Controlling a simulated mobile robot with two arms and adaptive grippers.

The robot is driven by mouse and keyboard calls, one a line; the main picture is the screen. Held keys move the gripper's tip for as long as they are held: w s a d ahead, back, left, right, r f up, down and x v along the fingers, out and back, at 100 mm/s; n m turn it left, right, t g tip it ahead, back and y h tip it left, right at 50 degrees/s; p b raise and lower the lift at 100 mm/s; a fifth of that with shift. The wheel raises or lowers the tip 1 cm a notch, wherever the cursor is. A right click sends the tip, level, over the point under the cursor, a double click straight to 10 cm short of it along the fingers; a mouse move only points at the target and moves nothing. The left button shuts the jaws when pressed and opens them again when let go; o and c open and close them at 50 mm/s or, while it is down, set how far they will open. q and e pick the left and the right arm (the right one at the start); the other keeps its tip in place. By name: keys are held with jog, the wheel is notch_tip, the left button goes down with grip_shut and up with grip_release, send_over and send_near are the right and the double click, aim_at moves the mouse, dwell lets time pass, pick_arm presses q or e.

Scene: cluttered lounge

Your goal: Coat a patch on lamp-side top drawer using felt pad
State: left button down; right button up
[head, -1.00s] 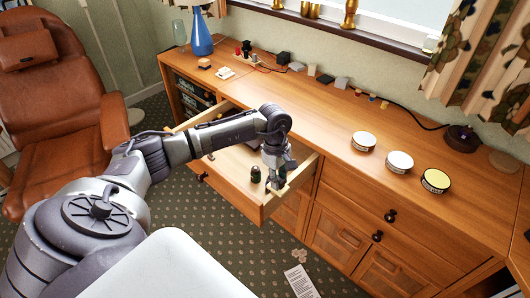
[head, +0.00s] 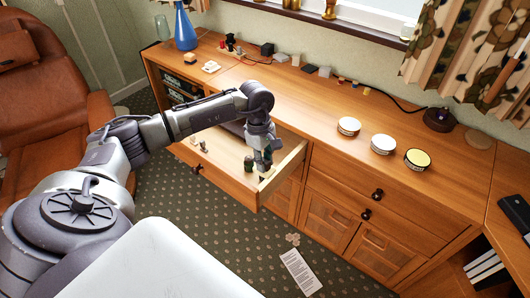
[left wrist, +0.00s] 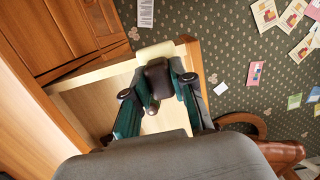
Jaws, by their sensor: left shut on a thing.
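The lamp-side top drawer (head: 288,161) is pulled out of the wooden sideboard, below the end with the blue lamp (head: 186,28). My left gripper (head: 263,170) points down at the front right corner of the drawer. In the left wrist view, the fingers (left wrist: 156,88) are shut on a dark brown block, which I take for the felt pad (left wrist: 158,78). A cream strip (left wrist: 155,52) shows just beyond it; I cannot tell whether it belongs to the pad. Whether the pad touches the drawer is hidden. No coated patch can be made out. My right gripper is not in view.
Three round tins, one yellow-topped (head: 417,158), stand on the sideboard top (head: 330,150). Small boxes and a cable lie along its back. A leather chair (head: 40,90) is at left. Papers lie on the carpet.

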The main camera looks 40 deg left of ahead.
pick_arm(q)
jog(key=shift+r+p, duration=0.45)
jog(key=shift+r, duration=0.6)
